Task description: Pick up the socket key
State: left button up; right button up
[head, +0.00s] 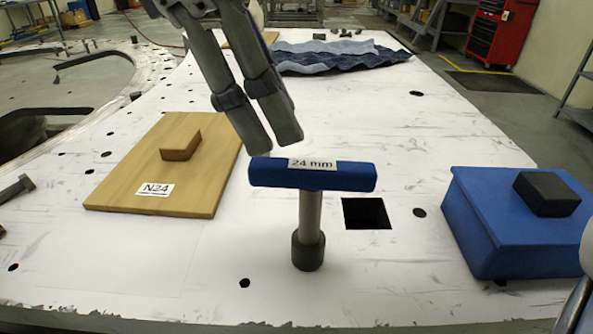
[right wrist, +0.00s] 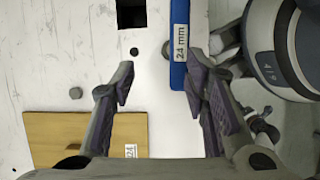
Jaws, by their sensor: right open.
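The socket key is a T-shaped tool with a blue handle labelled "24 mm" (head: 345,178), a grey shaft and a dark socket end. It stands upright on the white plate. My right gripper (head: 272,146) comes down from the top, open, with its fingertips just behind the left part of the handle. In the right wrist view, the blue handle (right wrist: 179,72) lies between the open fingers, close to the right finger. I cannot tell from the pictures whether they touch. The left gripper does not show.
A wooden board marked N24 (head: 115,190) with a small block lies to the left. A blue box (head: 480,225) with a black block on top stands to the right. A square hole (head: 367,213) is beside the key. Blue cloth (head: 340,62) lies at the back.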

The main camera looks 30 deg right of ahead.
aim_at(310, 162)
jog(key=s+f, duration=0.1)
jog(key=s+d+f, duration=0.1)
jog(key=s+f, duration=0.1)
jog(key=shift+s+d, duration=0.15)
jog(key=shift+s, duration=0.1)
jog(key=x, duration=0.7)
jog(key=shift+a, duration=0.2)
jog(key=shift+w, duration=0.15)
grip_shut()
